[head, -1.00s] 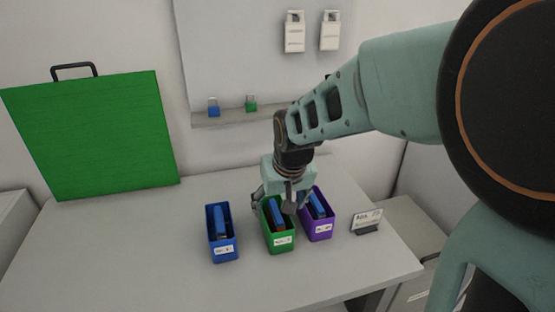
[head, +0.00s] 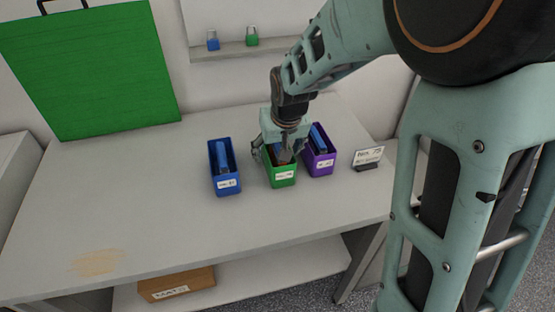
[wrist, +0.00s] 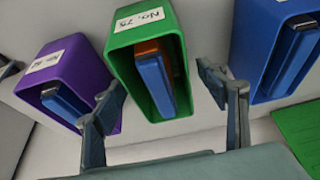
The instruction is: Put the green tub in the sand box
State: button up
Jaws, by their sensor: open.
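The green tub (head: 283,181) stands upright on the table between a blue tub and a purple tub. It has a white label on its front and holds a blue block and something orange-brown; in the wrist view its label on the green tub (wrist: 151,50) reads "No. 75". My gripper (head: 276,157) is open at the green tub, pointing down. In the wrist view my gripper (wrist: 161,88) has one finger on each side of the tub, apart from it as far as I can tell. I cannot identify a sand box for certain; a sandy-coloured patch (head: 97,262) marks the table's front left.
The blue tub (head: 226,184) and purple tub (head: 322,164) stand close on either side. A small sign (head: 368,158) stands at right. A brown labelled box (head: 177,284) sits on the lower shelf. A large green case (head: 90,75) stands behind.

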jog(key=shift+f, duration=0.25)
jog(key=shift+c, duration=0.4)
jog(key=c, duration=1.3)
jog(key=shift+r, duration=0.1)
jog(key=c, duration=0.3)
jog(key=shift+r, duration=0.1)
